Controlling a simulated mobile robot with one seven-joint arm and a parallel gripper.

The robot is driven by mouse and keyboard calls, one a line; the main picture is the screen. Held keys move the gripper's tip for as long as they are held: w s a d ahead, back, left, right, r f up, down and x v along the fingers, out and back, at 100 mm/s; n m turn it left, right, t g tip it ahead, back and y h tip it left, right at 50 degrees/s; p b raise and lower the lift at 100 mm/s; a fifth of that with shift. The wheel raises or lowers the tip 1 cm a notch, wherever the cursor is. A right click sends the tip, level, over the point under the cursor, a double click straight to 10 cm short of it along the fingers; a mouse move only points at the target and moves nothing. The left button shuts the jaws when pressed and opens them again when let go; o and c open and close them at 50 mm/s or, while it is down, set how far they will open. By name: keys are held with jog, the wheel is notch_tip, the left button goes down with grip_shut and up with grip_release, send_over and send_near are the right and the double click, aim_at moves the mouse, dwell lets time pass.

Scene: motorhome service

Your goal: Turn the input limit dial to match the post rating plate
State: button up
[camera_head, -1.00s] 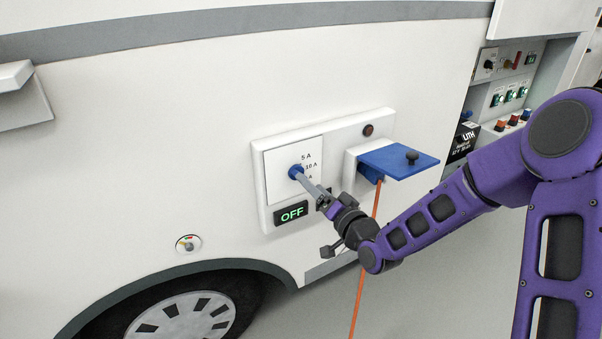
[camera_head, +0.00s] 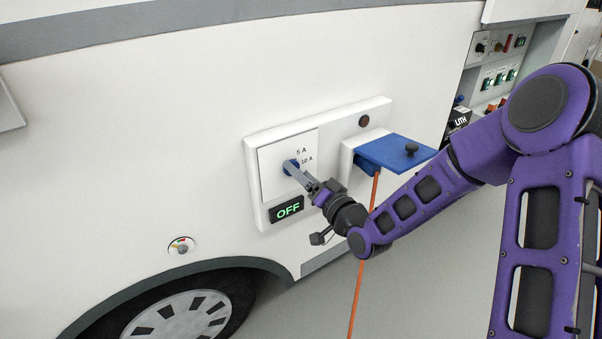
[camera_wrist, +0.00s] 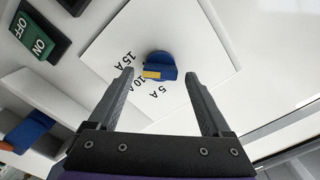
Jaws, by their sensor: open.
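The input limit dial is a blue knob with a yellow mark (camera_wrist: 161,62) on a white square plate (camera_wrist: 108,42) marked 5 A, 10 A and 15 A. In the wrist view its yellow mark lies on the side nearest the 10 A label. My gripper (camera_wrist: 158,77) is open, with its fingers on either side of the dial and gaps showing between. In the head view the dial (camera_head: 290,167) is partly hidden behind my gripper (camera_head: 303,175), and the 15 A label is covered. No post rating plate can be made out.
A black switch with a green OFF face (camera_head: 287,208) sits below the dial plate. To the right a blue flap (camera_head: 398,151) juts out over an orange cable (camera_head: 365,255). A dark round button (camera_head: 364,121) is above. The wheel (camera_head: 180,318) is below left.

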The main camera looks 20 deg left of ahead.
grip_shut()
dwell(0.3)
jog(key=shift+f+n+b, duration=0.1)
jog(key=shift+n+b, duration=0.2)
jog(key=shift+b, duration=0.25)
jog(key=shift+s+a+n+b, duration=0.1)
jog(key=shift+n+b, duration=1.9)
jog(key=shift+b, duration=0.3)
jog(key=shift+s+a+n+b, duration=0.1)
jog(key=shift+n+b, duration=1.9)
jog(key=shift+b, duration=0.25)
jog(key=shift+r, duration=0.2)
